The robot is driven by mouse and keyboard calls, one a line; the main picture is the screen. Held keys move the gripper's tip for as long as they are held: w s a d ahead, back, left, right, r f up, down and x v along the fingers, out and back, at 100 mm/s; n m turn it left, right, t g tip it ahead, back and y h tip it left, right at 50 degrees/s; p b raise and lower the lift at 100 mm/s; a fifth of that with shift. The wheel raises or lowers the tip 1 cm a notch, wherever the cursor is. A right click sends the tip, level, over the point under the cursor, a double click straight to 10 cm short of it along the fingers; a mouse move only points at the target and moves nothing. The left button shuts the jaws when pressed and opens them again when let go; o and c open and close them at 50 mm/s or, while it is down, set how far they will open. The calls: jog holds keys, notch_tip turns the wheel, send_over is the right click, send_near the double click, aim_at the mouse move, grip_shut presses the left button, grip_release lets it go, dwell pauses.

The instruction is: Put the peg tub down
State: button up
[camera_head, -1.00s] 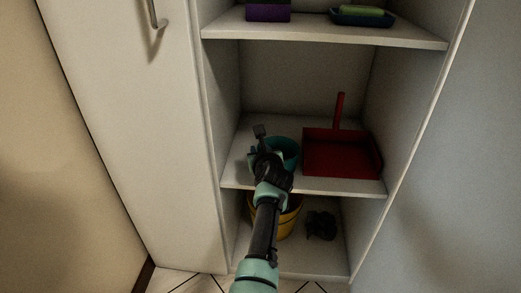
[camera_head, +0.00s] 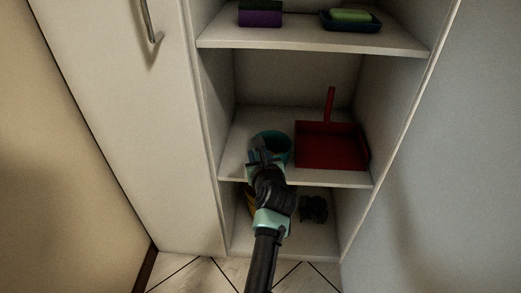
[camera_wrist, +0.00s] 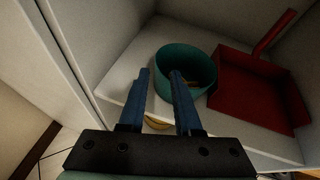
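The peg tub, a round teal tub (camera_head: 284,142), stands upright on the middle shelf (camera_head: 233,163), left of a red dustpan. It also shows in the wrist view (camera_wrist: 186,56), with small yellowish-brown pieces partly visible inside. My gripper (camera_head: 257,147) is at the tub's near left side. In the wrist view my gripper's blue fingers (camera_wrist: 160,76) are apart with nothing clamped between them. The left finger appears outside the tub, and the right finger overlaps the tub's near left wall and opening. I cannot tell whether either finger touches it.
The red dustpan (camera_head: 332,147) stands close to the tub's right. A yellow bucket (camera_head: 250,200) and a dark object (camera_head: 314,208) are below. The upper shelf (camera_head: 300,36) holds a purple block (camera_head: 260,17) and a dish (camera_head: 350,21). Shelf space left of the tub is clear.

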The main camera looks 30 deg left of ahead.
jog(key=shift+p+v, duration=0.45)
jog(key=shift+v, duration=0.9)
jog(key=d+r+n+t+h, duration=0.1)
jog(key=d+r+n+t, duration=0.3)
jog(key=r, duration=0.6)
jog(key=d+r+n+t+h, duration=0.1)
jog(key=d+r+n+t, duration=0.1)
jog(key=d+r+n, duration=0.65)
jog(key=d+r+n+t+h, duration=0.1)
jog(key=d+r+n+t, duration=0.15)
jog(key=r, duration=0.95)
jog(key=s+d+r+n+t+h, duration=0.2)
jog(key=s+d+r+n+t, duration=0.2)
jog(key=s+r, duration=0.5)
jog(key=s+d+r+n+t+h, duration=0.3)
jog(key=s+d+r+n, duration=0.5)
jog(key=r, duration=0.5)
jog(key=s+t, duration=0.1)
jog(key=s, duration=0.1)
jog(key=shift+s+d+h, duration=0.15)
jog(key=shift+s+h, duration=0.15)
jog(key=shift+s, duration=0.05)
